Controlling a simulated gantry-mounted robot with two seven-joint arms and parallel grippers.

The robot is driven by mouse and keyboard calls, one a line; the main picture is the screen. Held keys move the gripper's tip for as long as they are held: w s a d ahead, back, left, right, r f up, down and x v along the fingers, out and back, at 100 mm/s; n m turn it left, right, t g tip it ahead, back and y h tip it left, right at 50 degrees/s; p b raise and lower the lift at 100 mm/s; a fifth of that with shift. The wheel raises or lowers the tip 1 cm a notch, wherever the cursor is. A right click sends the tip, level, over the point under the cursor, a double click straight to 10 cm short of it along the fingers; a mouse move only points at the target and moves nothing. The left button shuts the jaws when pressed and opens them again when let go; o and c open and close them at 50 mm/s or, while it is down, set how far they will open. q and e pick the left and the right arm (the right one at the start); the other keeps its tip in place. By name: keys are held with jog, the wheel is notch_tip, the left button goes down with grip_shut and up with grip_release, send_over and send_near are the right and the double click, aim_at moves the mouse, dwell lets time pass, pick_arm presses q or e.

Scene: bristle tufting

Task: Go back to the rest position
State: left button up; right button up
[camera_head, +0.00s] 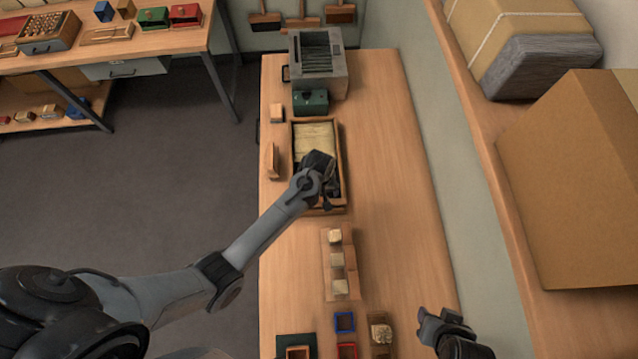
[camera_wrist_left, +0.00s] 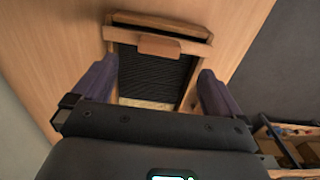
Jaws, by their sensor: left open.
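My left gripper (camera_head: 320,170) is over the long wooden tray (camera_head: 343,190) on the bench and hides part of it. In the left wrist view its two fingers stand wide apart with nothing between the tips (camera_wrist_left: 156,68). Beyond them the tray (camera_wrist_left: 187,97) shows dark bristles (camera_wrist_left: 150,73) and a pale strip. A small wooden block (camera_wrist_left: 158,47) lies across the bristles near the tray's far end; I cannot tell what it rests on. My right gripper (camera_head: 440,318) is low over the right side of the bench, its fingers apart, with nothing seen between them.
A grey ribbed box (camera_head: 340,80) and a green block (camera_head: 310,102) stand at the bench's back. A wooden holder (camera_head: 327,265) with pale blocks and small coloured frames (camera_head: 345,322) are nearer. A cardboard box (camera_head: 570,190) sits on the right shelf.

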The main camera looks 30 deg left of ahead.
pick_arm(q)
jog(key=shift+r, duration=0.8)
